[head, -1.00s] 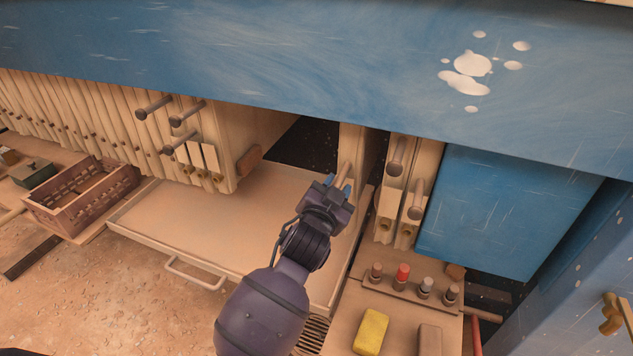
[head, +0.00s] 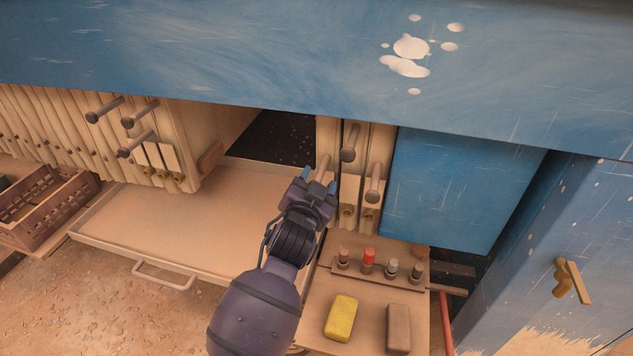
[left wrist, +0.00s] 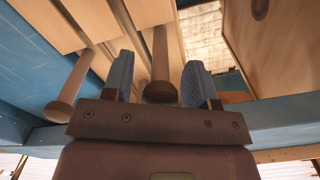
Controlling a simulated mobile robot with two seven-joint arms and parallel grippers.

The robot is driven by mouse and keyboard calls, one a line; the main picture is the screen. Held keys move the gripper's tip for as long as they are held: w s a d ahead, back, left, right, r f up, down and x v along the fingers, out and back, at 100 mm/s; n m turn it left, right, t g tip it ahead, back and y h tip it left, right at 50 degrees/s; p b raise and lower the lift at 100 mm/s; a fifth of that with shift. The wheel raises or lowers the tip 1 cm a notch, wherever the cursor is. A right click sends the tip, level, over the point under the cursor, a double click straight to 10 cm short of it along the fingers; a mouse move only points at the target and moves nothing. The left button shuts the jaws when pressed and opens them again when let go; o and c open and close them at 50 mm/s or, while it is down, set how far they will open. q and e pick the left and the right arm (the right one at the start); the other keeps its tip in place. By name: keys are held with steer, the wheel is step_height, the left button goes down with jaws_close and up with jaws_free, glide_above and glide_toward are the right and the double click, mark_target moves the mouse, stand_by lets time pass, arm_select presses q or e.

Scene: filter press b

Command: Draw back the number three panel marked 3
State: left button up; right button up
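A pale panel (head: 327,135) hangs under the blue beam, against the left side of the right-hand panels. No number 3 is readable on it. Its rod handle (head: 324,162) points out toward my left gripper (head: 319,182). In the left wrist view a round-ended rod handle (left wrist: 160,55) stands between the blue fingers of my left gripper (left wrist: 158,82). The fingers are open, with a gap showing on each side of the handle. The gripper hides the lower part of the panel in the head view. My right gripper is not in view.
Two handled panels (head: 377,145) stand just right, before a blue plate (head: 450,190). A stack of panels (head: 185,130) with protruding handles is at left. Below are a tray (head: 190,225) and a shelf with bottles and a yellow block (head: 341,318). A dark gap lies left of the panel.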

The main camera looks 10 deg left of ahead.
arm_select(q)
steer(key=shift+s+a+b, duration=0.1)
steer(key=shift+s+a, duration=0.05)
steer(key=shift+s, duration=1.65)
steer(key=shift+s+a+b, duration=0.15)
steer(key=shift+s, duration=1.65)
steer(key=shift+s+a+b, duration=0.1)
steer(key=shift+s+a, duration=0.05)
steer(key=shift+s, duration=1.65)
